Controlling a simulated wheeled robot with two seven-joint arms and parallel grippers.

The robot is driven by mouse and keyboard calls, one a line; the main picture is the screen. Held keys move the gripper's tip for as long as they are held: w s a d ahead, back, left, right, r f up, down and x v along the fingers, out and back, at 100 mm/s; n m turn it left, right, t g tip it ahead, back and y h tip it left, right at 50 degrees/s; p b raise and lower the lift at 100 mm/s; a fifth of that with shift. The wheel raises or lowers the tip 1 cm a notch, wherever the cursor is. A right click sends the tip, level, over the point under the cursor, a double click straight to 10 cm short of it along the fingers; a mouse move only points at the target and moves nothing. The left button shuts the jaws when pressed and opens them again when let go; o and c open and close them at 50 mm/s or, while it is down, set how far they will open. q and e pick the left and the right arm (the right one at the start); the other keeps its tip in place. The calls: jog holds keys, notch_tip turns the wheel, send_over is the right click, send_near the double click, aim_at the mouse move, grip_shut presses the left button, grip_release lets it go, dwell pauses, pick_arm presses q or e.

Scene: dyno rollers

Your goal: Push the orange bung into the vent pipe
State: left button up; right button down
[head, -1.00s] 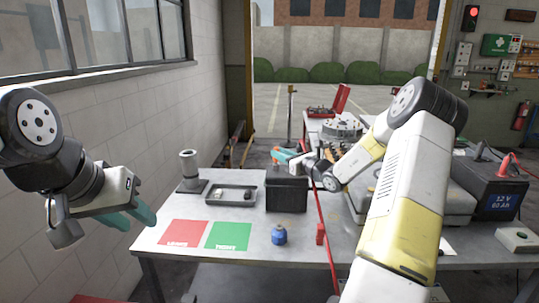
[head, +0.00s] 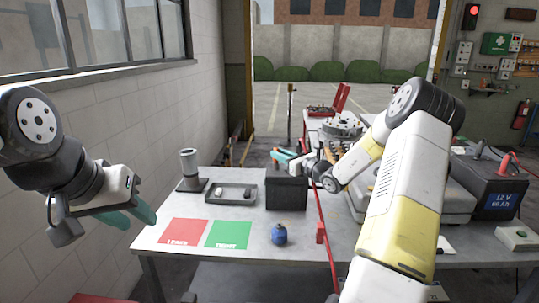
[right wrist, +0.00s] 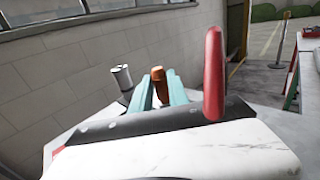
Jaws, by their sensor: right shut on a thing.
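The vent pipe (head: 189,164) is a grey upright cylinder on a dark base at the back left of the table. It also shows in the right wrist view (right wrist: 121,78), left of the fingers. My right gripper (head: 284,158) is above and behind the black box, to the right of the pipe and apart from it. In the right wrist view its teal fingers (right wrist: 159,92) are shut on the orange bung (right wrist: 158,79), which stands up between them. My left gripper (head: 130,217) is open and empty at the left, beside the table's left edge.
A black box (head: 286,194) and a grey tray (head: 232,187) with small parts stand right of the pipe. Red (head: 184,232) and green (head: 228,235) mats and a blue object (head: 279,235) lie in front. A wall borders the left.

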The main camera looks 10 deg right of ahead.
jog(key=shift+f, duration=0.35)
jog(key=c, duration=1.2)
grip_release()
jog(key=v, duration=0.7)
jog(key=s+a+r+n+g+y, duration=0.1)
jog(key=s+a+r+n+g, duration=0.3)
jog(key=s+a+n, duration=0.45)
jog(key=s+a+r+n+g+y, duration=0.1)
jog(key=s+a+r+n+g, duration=0.2)
jog(key=s+a+n+g, duration=0.45)
jog(key=s+a+n+h, duration=0.4)
jog(key=s+n, duration=0.4)
jog(key=s, duration=0.4)
jog(key=s+d+r+n+h, duration=0.1)
jog(key=s+d+n, duration=0.1)
jog(key=s+d+r+n+t+h, duration=0.1)
jog(key=s+d+n+h, duration=0.1)
jog(key=s+d, duration=0.1)
jog(key=s+d+r+n+t+h, duration=0.1)
jog(key=s+d+n, duration=0.1)
jog(key=s, duration=0.1)
jog(key=shift+d+n+h, duration=0.3)
jog(key=shift+n, duration=0.1)
